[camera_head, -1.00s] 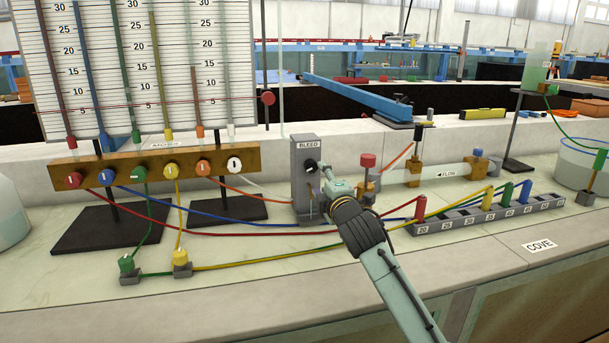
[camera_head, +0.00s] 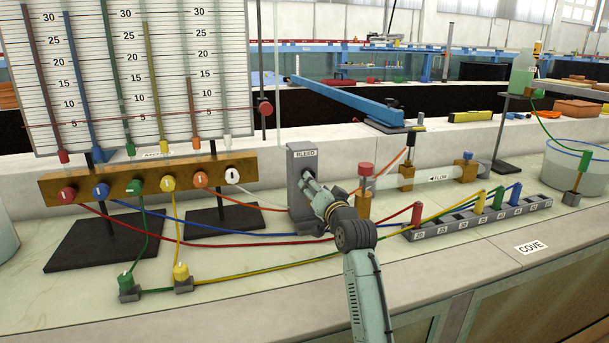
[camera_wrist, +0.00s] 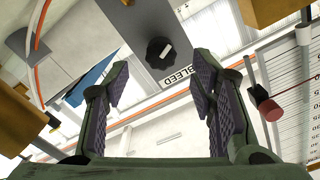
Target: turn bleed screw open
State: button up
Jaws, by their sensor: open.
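The bleed screw (camera_wrist: 160,52) is a dark lobed knob with a white mark, on the face of the grey post (camera_wrist: 122,25) labelled BLEED. In the wrist view it lies ahead of my gripper (camera_wrist: 158,95), between and beyond the two purple-padded fingers, with no finger seen touching it. The fingers are open with nothing between them. In the head view the post (camera_head: 302,160) stands right of the manometer board, and my gripper (camera_head: 310,184) points at its face. There the screw is largely hidden by my gripper.
A wooden rail (camera_head: 120,186) with coloured valves stands to the left. A red-topped wooden block (camera_head: 365,188) is close on the right of my gripper. Coloured tubes cross the bench below, and a numbered grey strip (camera_head: 470,222) lies to the right.

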jog(key=p+x, duration=0.1)
jog(key=x, duration=0.6)
jog(key=shift+w+a+p, duration=0.1)
jog(key=shift+p, duration=0.2)
jog(key=shift+c, duration=0.2)
